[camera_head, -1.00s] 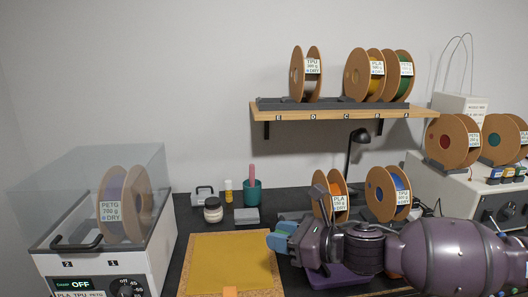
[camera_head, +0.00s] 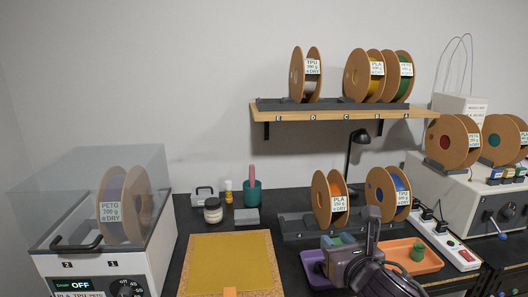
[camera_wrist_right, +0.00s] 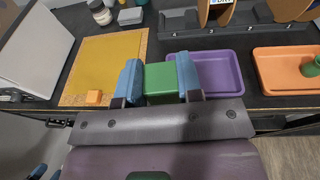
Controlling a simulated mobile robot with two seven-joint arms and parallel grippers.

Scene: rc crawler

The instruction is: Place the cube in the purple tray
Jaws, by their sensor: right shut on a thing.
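A green cube (camera_wrist_right: 161,80) is between the two blue fingertips of my right gripper (camera_wrist_right: 160,82), which is shut on it. In the head view my right gripper (camera_head: 338,241) is over the left part of the purple tray (camera_head: 313,266), which its hand and arm partly hide. In the right wrist view the purple tray (camera_wrist_right: 223,72) lies just behind and to the right of the held cube. The visible part of the tray's floor is empty.
A yellow mat (camera_head: 230,262) with a small orange block (camera_head: 230,292) lies left of the purple tray. An orange tray (camera_head: 427,262) holding a green object (camera_head: 417,252) is on the right. Spools in a dark rack (camera_head: 300,232) stand behind. A clear-lidded dryer (camera_head: 100,200) is far left.

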